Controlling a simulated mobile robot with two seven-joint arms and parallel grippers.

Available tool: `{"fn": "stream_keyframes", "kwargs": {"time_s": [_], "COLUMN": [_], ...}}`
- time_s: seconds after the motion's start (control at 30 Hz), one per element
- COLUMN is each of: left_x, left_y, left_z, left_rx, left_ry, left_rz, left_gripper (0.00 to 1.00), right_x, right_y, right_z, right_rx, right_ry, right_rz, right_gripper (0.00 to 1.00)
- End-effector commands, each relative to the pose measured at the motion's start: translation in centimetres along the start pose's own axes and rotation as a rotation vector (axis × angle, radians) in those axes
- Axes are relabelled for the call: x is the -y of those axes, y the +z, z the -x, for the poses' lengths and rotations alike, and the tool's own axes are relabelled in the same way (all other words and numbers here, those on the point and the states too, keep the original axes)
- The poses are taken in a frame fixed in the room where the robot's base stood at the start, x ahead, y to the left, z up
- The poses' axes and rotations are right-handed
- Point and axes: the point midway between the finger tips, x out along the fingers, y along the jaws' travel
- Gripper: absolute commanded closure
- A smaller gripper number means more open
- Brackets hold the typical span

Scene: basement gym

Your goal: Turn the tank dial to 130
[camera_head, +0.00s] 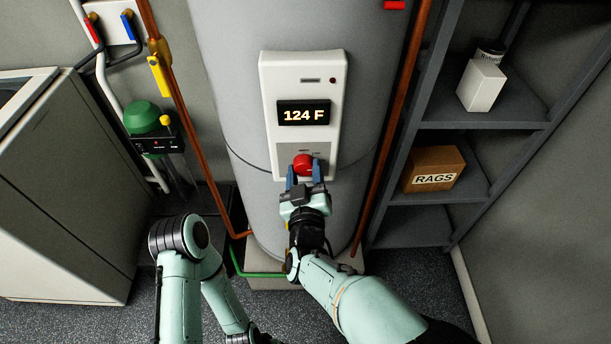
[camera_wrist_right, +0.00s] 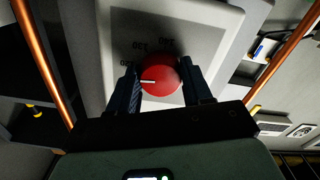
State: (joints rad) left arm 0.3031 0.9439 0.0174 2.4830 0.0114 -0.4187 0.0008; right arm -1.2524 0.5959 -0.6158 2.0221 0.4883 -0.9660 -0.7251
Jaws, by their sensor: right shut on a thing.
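The red tank dial (camera_head: 303,164) sits low on the white control panel (camera_head: 270,85) of the grey tank (camera_head: 225,60). The panel's display (camera_head: 304,113) reads 124 F. My right gripper (camera_head: 305,178) is shut on the dial, with one finger on each side of it. In the right wrist view the dial (camera_wrist_right: 160,77) lies between the two dark fingers (camera_wrist_right: 160,85). A white pointer mark on it points left. Dark scale numbers stand around it, partly hidden and hard to read. My left arm shows at the lower left; its gripper is not in view.
Copper pipes (camera_head: 172,85) run on both sides of the tank. Grey shelves (camera_head: 478,112) at the right hold a RAGS box (camera_head: 433,169) and a white box (camera_head: 481,85). A pale cabinet (camera_head: 70,200) and a green-topped pump (camera_head: 142,117) stand at the left.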

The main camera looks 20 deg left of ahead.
Motion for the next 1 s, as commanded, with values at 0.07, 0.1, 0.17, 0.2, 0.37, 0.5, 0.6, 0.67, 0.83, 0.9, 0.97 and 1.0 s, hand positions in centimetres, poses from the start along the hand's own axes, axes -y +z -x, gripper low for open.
{"fn": "stream_keyframes", "kwargs": {"time_s": [0.07,0.1,0.17,0.2,0.37,0.5,0.6,0.67,0.83,0.9,0.97,1.0], "left_x": [0.1,0.1,0.1,0.2,0.3,0.6,0.8,0.9,1.2,1.4,1.4,1.5], "left_y": [-0.3,-0.4,-0.6,-0.7,-1.2,-2.5,-3.6,-4.2,-5.6,-6.1,-6.4,-6.6], "left_z": [-0.6,-0.8,-1.0,-1.2,-2.0,-2.8,-3.3,-3.6,-4.2,-4.4,-4.5,-4.6], "left_rx": [-0.006,-0.009,-0.015,-0.018,-0.031,-0.063,-0.093,-0.11,-0.146,-0.159,-0.169,-0.174], "left_ry": [0.002,0.002,0.003,0.004,0.007,0.006,0.005,0.005,0.003,0.002,0.002,0.002], "left_rz": [-0.001,-0.001,-0.002,-0.002,-0.003,-0.001,0.002,0.003,0.007,0.008,0.008,0.009], "left_gripper": [0.0,0.0,0.0,0.0,0.0,0.0,0.0,0.0,0.0,0.0,0.0,0.0], "right_x": [-0.1,-0.1,-0.1,-0.1,0.0,0.0,0.0,0.1,0.1,0.2,0.1,0.1], "right_y": [0.2,0.2,0.2,0.2,0.2,0.2,0.1,0.1,0.1,0.0,0.0,0.0], "right_z": [-0.1,-0.1,-0.1,-0.1,-0.1,-0.1,-0.1,-0.1,-0.1,-0.1,-0.1,-0.1], "right_rx": [-0.001,-0.001,-0.002,-0.001,-0.001,-0.001,-0.002,-0.002,-0.002,-0.002,-0.002,-0.002], "right_ry": [0.005,0.004,0.004,0.005,0.004,0.005,0.004,0.004,0.004,0.003,0.003,0.003], "right_rz": [-0.077,-0.115,-0.172,-0.21,-0.361,-0.49,-0.577,-0.625,-0.74,-0.778,-0.804,-0.821], "right_gripper": [0.81,0.81,0.81,0.81,0.81,0.81,0.81,0.81,0.81,0.81,0.81,0.81]}}
